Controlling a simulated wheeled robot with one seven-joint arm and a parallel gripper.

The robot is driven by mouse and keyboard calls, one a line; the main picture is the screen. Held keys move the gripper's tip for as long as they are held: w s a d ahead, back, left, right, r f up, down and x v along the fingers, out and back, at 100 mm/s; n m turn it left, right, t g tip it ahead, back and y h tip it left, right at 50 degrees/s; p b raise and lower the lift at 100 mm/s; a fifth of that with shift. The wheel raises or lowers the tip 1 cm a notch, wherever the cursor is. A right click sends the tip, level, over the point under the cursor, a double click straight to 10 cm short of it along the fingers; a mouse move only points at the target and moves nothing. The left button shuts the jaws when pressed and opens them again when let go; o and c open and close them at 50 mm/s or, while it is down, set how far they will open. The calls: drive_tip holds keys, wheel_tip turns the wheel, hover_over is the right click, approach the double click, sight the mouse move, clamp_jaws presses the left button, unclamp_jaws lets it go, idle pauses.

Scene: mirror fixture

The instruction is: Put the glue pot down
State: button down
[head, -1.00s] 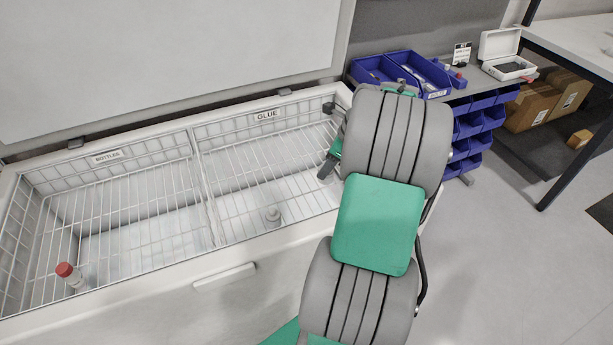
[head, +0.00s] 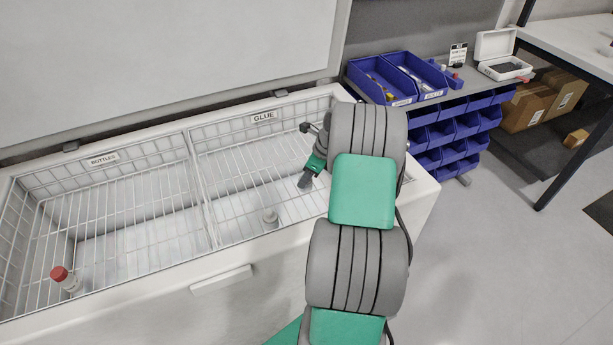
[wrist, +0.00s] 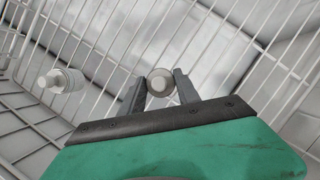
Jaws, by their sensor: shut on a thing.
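My gripper (wrist: 160,88) is shut on a round, pale pot with a grey centre (wrist: 161,81), the glue pot, seen end-on between the fingers in the wrist view. In the head view my gripper (head: 306,178) is over the right side of the basket compartment labelled GLUE (head: 264,118). The held pot is hidden there. Wire mesh shows behind the pot in the wrist view; I cannot tell whether the pot touches it.
The left compartment, labelled BOTTLES (head: 103,159), holds a red-capped bottle (head: 66,278) at its front left. A wire divider (head: 200,190) separates the compartments. The raised white lid (head: 160,60) stands behind. Blue bins (head: 415,75) are on the right. Much of the GLUE floor is clear.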

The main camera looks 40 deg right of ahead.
drive_tip(key=c, duration=0.9)
unclamp_jaws()
drive_tip(key=p+v, duration=0.1)
drive_tip(key=v, duration=1.1)
drive_tip(key=a+r+n+g, duration=0.1)
drive_tip(key=a+r+n, duration=0.2)
drive_tip(key=a+n, duration=0.5)
drive_tip(key=a+r+n, duration=0.2)
drive_tip(key=a+n, duration=0.3)
drive_tip(key=a, duration=0.6)
drive_tip(key=s+a+n, duration=0.4)
drive_tip(key=n, duration=0.1)
drive_tip(key=s+a+n+h, duration=0.1)
drive_tip(key=s+a+n, duration=0.4)
drive_tip(key=n, duration=0.1)
drive_tip(key=s+a+f+n+h, duration=0.1)
drive_tip(key=s+a+n, duration=0.3)
drive_tip(key=s+n, duration=0.1)
drive_tip(key=shift+a+f+n, duration=0.1)
drive_tip(key=shift+a+n, duration=0.05)
drive_tip(key=shift+n, duration=0.45)
